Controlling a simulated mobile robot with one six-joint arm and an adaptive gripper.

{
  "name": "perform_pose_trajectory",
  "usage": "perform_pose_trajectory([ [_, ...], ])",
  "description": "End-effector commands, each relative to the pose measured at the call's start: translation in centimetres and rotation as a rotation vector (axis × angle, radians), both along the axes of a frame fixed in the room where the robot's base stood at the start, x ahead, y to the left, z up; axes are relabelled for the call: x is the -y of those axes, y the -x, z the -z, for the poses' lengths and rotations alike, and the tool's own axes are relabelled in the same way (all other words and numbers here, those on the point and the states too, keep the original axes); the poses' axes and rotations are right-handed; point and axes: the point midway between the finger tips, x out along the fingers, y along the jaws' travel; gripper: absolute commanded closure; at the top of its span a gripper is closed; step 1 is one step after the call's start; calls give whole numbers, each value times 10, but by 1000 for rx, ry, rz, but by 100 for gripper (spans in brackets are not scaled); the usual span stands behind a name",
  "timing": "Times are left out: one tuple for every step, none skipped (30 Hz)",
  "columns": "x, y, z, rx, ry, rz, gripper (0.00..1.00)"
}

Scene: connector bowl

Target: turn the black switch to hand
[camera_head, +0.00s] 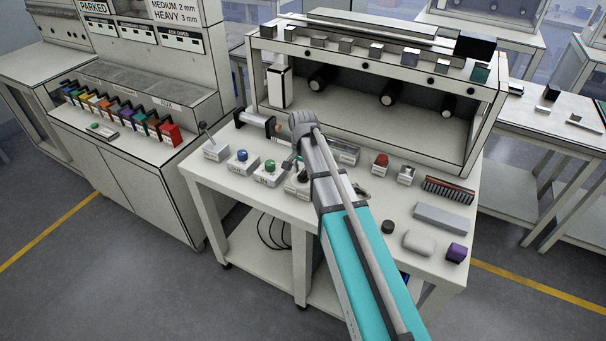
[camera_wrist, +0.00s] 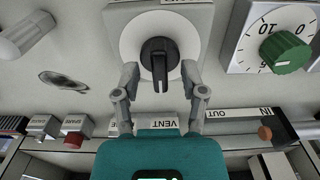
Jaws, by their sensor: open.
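The black switch (camera_wrist: 158,62) is a rotary knob on a round white plate (camera_wrist: 128,45) of a pale housing, at the top middle of the wrist view. Its pointer bar lies nearly straight up and down in that view. My gripper (camera_wrist: 159,76) is open, with one finger on each side of the knob. Small gaps seem to show between fingers and knob; I cannot tell whether they touch. In the head view the black switch (camera_head: 303,177) shows partly beside my arm, which hides much of its housing. No "hand" mark is readable.
A green dial knob (camera_wrist: 287,53) stands close on the right in the wrist view. A red button (camera_wrist: 72,141) is at lower left.

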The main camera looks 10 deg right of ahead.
Motion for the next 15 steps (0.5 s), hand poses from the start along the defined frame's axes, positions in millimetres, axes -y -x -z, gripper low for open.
perform_pose_trajectory([
  [0,0,2,0,0,0,46],
  [0,0,2,0,0,0,46],
  [0,0,2,0,0,0,46],
  [0,0,2,0,0,0,46],
  [0,0,2,0,0,0,46],
  [0,0,2,0,0,0,46],
  [0,0,1,0,0,0,46],
  [0,0,1,0,0,0,46],
  [0,0,1,0,0,0,46],
  [0,0,1,0,0,0,46],
  [0,0,1,0,0,0,46],
  [0,0,1,0,0,0,51],
  [0,0,1,0,0,0,57],
  [0,0,1,0,0,0,62],
  [0,0,1,0,0,0,70],
])
